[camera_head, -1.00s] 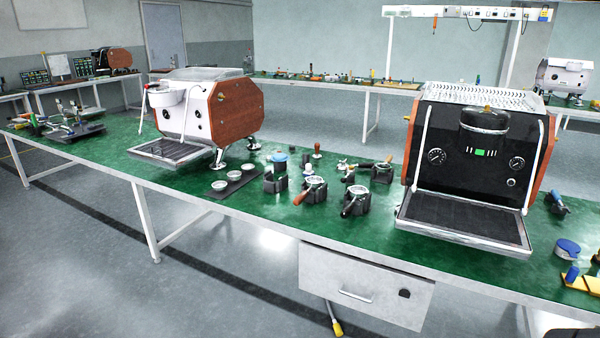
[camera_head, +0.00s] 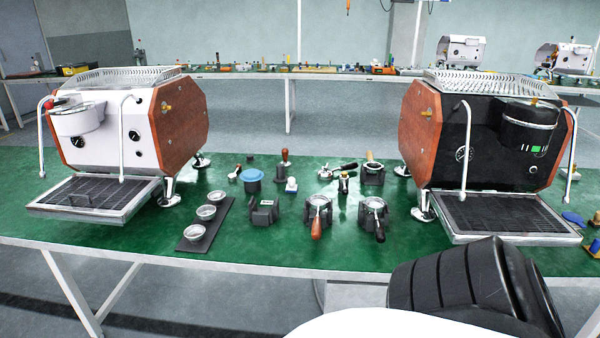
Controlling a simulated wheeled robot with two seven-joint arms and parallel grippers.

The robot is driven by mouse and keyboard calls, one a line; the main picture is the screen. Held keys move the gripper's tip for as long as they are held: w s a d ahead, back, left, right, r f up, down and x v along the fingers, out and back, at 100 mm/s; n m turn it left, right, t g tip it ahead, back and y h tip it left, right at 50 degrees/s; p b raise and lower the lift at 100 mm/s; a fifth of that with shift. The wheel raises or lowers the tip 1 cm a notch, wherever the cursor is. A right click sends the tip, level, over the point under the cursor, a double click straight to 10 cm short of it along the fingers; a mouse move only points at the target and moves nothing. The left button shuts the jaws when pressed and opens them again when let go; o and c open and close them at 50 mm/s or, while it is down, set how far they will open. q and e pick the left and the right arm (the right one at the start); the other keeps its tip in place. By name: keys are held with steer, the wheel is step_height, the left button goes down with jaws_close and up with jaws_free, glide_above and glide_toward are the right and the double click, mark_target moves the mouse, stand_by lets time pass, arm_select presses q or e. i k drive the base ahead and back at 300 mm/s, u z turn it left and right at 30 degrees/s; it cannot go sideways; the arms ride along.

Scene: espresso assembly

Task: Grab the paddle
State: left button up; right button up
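No single thing stands out clearly as the paddle. Several handled coffee tools lie mid-table. A portafilter with a reddish wooden handle (camera_head: 317,228) sits in a black holder, its handle toward me. To its right is a portafilter with a black handle (camera_head: 379,234), also in a holder. Another holder with a handled piece (camera_head: 373,172) stands behind. A dark-handled tool (camera_head: 336,172) lies at the back middle. No gripper fingers show in view. A black ribbed part and a white curved part of my own body fill the lower right and hide the table's front edge there.
A white espresso machine (camera_head: 85,130) stands at left and a black one (camera_head: 490,140) at right on the green table (camera_head: 285,245). A dark tray (camera_head: 185,244) holds three metal baskets.

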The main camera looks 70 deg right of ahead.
mark_target(344, 179)
steer(key=i, duration=1.4)
steer(key=z, duration=2.25)
